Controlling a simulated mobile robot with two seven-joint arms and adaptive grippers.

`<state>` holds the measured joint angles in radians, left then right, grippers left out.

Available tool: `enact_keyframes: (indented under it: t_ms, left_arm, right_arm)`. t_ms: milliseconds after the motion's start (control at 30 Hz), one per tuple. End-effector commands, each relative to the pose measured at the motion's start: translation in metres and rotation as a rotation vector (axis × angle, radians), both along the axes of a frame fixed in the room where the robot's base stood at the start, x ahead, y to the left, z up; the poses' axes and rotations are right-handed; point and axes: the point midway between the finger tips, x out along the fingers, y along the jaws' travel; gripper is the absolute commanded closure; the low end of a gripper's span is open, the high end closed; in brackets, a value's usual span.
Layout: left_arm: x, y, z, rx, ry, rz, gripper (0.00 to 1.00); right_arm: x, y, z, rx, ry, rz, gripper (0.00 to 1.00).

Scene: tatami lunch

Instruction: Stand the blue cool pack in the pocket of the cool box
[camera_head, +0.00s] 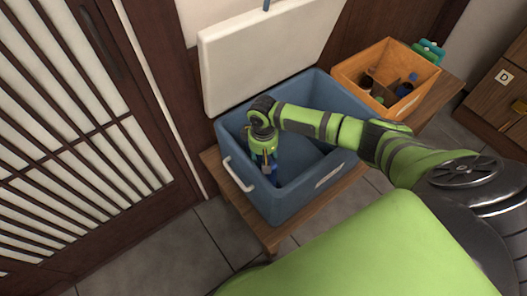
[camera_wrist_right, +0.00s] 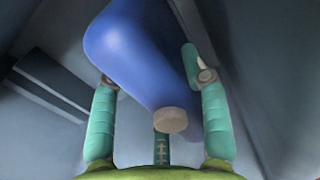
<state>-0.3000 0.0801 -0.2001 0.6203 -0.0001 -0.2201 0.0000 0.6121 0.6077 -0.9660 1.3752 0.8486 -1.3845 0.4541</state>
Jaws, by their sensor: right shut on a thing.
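The blue cool box (camera_head: 287,204) stands open on a low wooden bench, with its white lid (camera_head: 258,58) raised at the back. My right arm reaches over the box, and my right gripper (camera_head: 266,164) points down inside it near the left side. The blue cool pack (camera_wrist_right: 140,50) with its beige cap is between the fingers of my right gripper (camera_wrist_right: 150,75) in the right wrist view. The gripper is shut on it. A small blue part of the pack (camera_head: 274,174) shows in the head view. I cannot clearly make out the pocket. My left gripper is not in view.
An orange crate (camera_head: 345,84) with bottles and other items stands behind the box on the right. The bench (camera_head: 262,232) shows along the box's front. A slatted sliding door (camera_head: 70,120) is at the left. Grey box walls lie close around the gripper.

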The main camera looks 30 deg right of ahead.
Motion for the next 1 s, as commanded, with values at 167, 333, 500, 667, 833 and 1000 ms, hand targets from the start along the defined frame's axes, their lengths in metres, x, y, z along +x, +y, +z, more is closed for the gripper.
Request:
enact_keyframes:
  t_ms: [167,333,500,667,833,1000]
  left_arm:
    - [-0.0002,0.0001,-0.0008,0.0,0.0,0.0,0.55]
    - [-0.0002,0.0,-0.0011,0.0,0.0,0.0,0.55]
    - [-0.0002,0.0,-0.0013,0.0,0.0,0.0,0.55]
    - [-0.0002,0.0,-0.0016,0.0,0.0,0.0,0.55]
    - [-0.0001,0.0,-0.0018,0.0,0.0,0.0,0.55]
    - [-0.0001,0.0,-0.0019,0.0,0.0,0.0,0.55]
  right_arm:
    - [0.0006,0.0,-0.0038,-0.001,-0.005,-0.002,1.0]
    - [-0.0005,0.0,-0.0051,-0.003,-0.003,-0.002,1.0]
    - [-0.0014,0.0,-0.0064,-0.003,-0.001,-0.002,0.26]
    - [-0.0033,-0.0001,-0.0086,-0.005,0.003,-0.001,0.16]
    - [-0.0035,0.0002,-0.0089,-0.005,0.003,0.002,0.14]
    - [-0.0032,0.0007,-0.009,-0.003,0.003,0.004,0.14]
